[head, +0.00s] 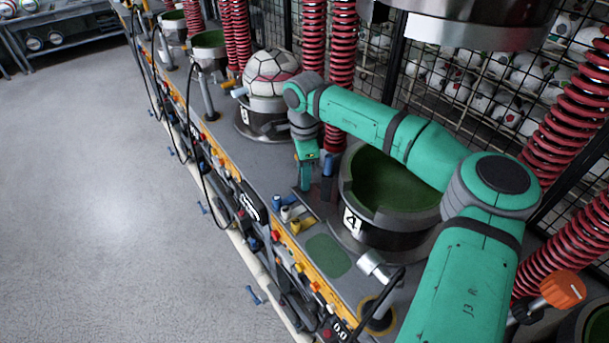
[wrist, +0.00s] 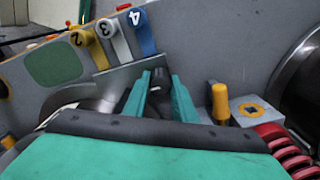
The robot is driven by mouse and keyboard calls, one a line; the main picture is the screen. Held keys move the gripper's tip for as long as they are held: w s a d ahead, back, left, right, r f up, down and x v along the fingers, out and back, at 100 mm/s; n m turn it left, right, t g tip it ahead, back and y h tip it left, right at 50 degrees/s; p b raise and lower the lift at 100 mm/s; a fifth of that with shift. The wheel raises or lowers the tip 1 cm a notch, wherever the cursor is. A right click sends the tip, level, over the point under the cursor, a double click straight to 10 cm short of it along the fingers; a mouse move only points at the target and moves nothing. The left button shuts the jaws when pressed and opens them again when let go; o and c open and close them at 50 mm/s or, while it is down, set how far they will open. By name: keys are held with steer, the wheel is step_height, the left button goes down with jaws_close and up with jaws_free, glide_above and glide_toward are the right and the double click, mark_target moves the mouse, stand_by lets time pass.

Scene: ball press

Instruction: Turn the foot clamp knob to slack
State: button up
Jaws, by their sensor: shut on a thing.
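In the wrist view my gripper (wrist: 160,84) has its two teal fingers on either side of a small dark knob (wrist: 157,76), which appears to be the foot clamp knob. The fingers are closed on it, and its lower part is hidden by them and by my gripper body. I cannot read any marking or pointer showing how it is turned. In the head view my gripper (head: 306,176) reaches down to the bench beside the cup marked 4 (head: 352,221). The knob cannot be made out there.
Yellow, white and blue levers numbered 2, 3 and 4 (wrist: 117,40) stand close to the fingers. A yellow peg (wrist: 220,101) stands to the right. Red springs (head: 342,60) rise behind. A panelled ball (head: 270,72) sits in another cup. The floor (head: 100,190) is clear.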

steer(key=o, duration=1)
steer(key=shift+o, duration=0.2)
step_height(320, 180, up, 11)
steer(key=shift+f, duration=0.1)
